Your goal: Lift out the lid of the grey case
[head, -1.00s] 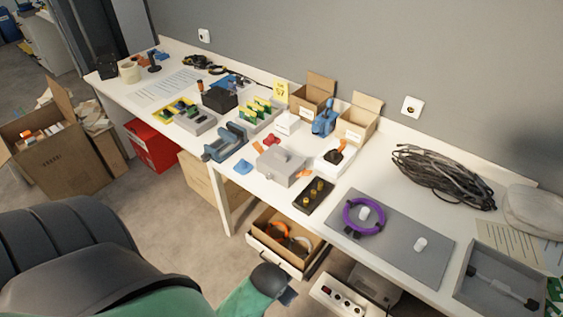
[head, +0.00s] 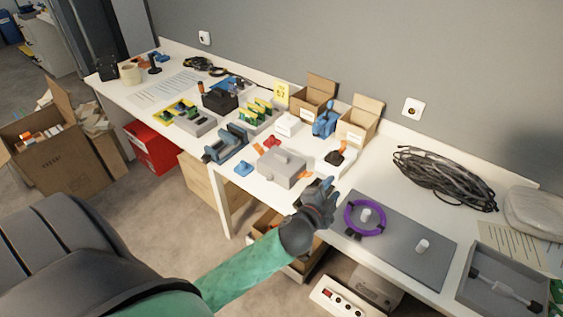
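The grey case (head: 279,170) sits on the white table, near the middle of the head view. Its top looks closed by a flat lid (head: 284,157) with a small raised part on it. My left gripper (head: 327,188) is in front and to the right of the case, above the table's front edge, apart from the case in the picture. Its dark fingers point up and away, and their opening is too small to judge. It covers the black block with yellow knobs. My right gripper is not in view.
A purple ring (head: 350,217) lies on a grey mat (head: 400,247) right of my gripper. A blue clamp-like tool (head: 226,145) stands left of the case. An orange-and-black item on a white box (head: 333,165) is close on its right.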

